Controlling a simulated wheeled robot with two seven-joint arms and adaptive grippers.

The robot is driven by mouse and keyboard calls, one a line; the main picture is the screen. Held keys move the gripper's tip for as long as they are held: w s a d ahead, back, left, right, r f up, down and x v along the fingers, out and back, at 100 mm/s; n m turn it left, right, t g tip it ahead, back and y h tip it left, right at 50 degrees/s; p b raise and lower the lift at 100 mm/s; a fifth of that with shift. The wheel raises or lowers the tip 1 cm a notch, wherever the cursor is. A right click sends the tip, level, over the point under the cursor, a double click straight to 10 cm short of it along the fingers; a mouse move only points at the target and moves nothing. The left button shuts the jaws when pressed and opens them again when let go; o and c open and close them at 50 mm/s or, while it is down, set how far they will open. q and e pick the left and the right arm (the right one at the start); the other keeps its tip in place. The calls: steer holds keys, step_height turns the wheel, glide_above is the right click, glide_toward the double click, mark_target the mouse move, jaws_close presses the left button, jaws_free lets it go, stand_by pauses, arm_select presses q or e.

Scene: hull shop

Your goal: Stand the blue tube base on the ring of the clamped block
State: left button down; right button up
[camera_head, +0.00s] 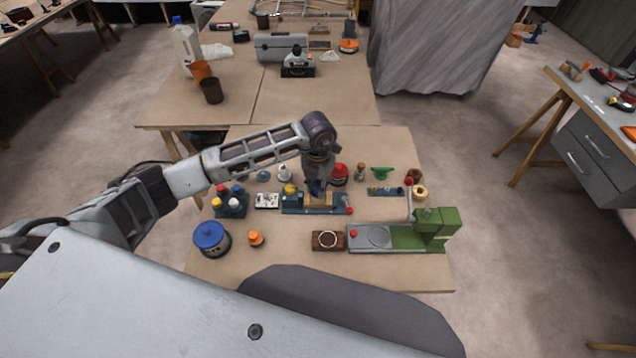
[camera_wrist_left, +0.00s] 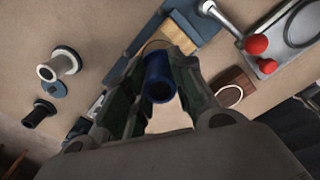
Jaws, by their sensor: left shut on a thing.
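My left gripper (camera_head: 317,188) is over the blue vise (camera_head: 288,204) in the middle of the near table, pointing down. In the left wrist view its fingers are shut on the blue tube base (camera_wrist_left: 160,80), whose open end faces the camera. The clamped block (camera_wrist_left: 184,36) is light wood, held in the vise; it also shows in the head view (camera_head: 311,199). A thin curve of its ring shows beside the tube's far end. The fingers and tube hide the rest of the ring. I cannot tell whether the tube touches it. My right gripper is not in view.
A dark brown block with a pale ring (camera_head: 328,240) lies in front of the vise. Right of it stands a green machine (camera_head: 436,225) with a grey bed and red knobs. A blue-lidded pot (camera_head: 212,238) and an orange piece (camera_head: 255,239) are front left.

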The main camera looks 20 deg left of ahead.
arm_select(q)
steer(key=shift+f+b, duration=0.5)
steer(key=shift+f, duration=0.65)
stand_by(1.2)
steer(key=shift+f+b, duration=0.55)
steer(key=shift+b, duration=0.1)
stand_by(0.4)
steer(key=c, duration=1.5)
jaws_free()
steer(key=shift+r+p, duration=3.1)
steer(key=shift+r, duration=2.45)
steer(key=shift+f, duration=0.1)
